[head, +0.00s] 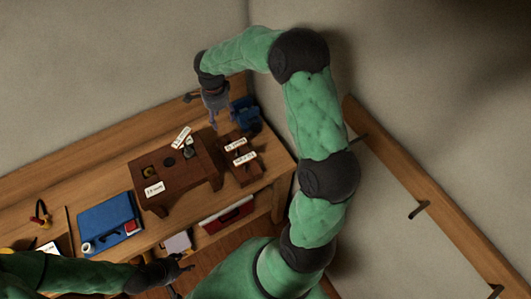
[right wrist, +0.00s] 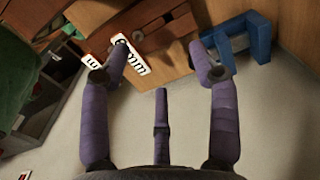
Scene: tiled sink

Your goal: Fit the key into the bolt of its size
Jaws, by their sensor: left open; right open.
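A dark brown stand (head: 178,180) on the bench has a yellowish round piece (head: 147,173), a dark round piece (head: 169,162) and a greyish upright piece (head: 190,151) on its top, with white size labels. I cannot tell which are bolts. A brown rack (head: 238,172) with white labels stands to its right; its labels also show in the right wrist view (right wrist: 130,54). No key can be made out clearly. My right gripper (head: 213,122) is open and empty above the bench, behind the stand and rack. My left gripper (head: 182,277) is open, low in front of the bench.
A blue vise-like object (head: 245,115) stands behind the rack, close to my right gripper. A red box (head: 228,213) is below the bench top. Walls rise behind the bench and to the right.

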